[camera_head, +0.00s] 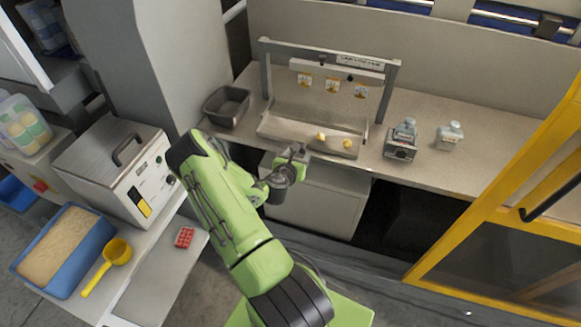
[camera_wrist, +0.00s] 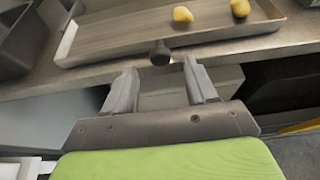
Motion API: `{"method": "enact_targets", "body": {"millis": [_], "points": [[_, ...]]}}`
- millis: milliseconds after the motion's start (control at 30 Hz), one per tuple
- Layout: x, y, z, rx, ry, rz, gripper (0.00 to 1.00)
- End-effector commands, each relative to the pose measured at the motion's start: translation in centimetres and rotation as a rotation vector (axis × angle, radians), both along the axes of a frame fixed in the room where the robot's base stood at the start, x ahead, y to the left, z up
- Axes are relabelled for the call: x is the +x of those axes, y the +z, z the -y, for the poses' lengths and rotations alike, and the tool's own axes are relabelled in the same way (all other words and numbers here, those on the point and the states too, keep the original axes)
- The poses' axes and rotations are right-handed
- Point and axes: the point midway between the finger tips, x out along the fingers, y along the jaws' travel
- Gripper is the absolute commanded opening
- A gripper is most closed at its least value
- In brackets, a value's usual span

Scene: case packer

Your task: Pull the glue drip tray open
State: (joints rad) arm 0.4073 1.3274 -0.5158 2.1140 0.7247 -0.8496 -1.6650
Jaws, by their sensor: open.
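The glue drip tray (camera_head: 330,142) is a shallow metal tray with two yellow lumps in it, lying on the counter under a small metal frame. In the wrist view the tray (camera_wrist: 130,38) spans the top, with a dark round knob (camera_wrist: 160,53) at its front edge. My gripper (camera_head: 297,155) is at the tray's front left part in the head view. In the wrist view my gripper (camera_wrist: 161,82) is open and empty, its fingers apart on either side of the knob's line. The knob appears just beyond the fingertips; contact is not visible. My gripper hides the knob in the head view.
A dark metal bin (camera_head: 227,106) stands left of the tray. A yellow-framed door (camera_head: 500,220) is at the right. A blue tub (camera_head: 50,250) and yellow scoop (camera_head: 117,252) are at the lower left.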

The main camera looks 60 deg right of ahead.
Motion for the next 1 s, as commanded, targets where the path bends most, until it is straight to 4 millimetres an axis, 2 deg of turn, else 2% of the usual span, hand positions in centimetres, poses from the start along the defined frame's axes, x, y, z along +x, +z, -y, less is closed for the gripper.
{"method": "enact_targets", "body": {"millis": [33,200,300,400,567,1000], "points": [[-0.1,0.1,-1.4,0.002,0.004,-0.005,0.57],[-0.8,1.8,-5.6,0.0,0.006,-0.006,0.57],[-1.1,2.8,-7.8,-0.001,0.006,-0.005,0.57],[-1.4,3.7,-9.1,0.001,0.007,-0.008,0.57],[-1.5,4.2,-9.9,-0.001,0.002,-0.001,0.57],[-1.5,4.0,-9.8,-0.001,0.001,0.001,0.57]]}}
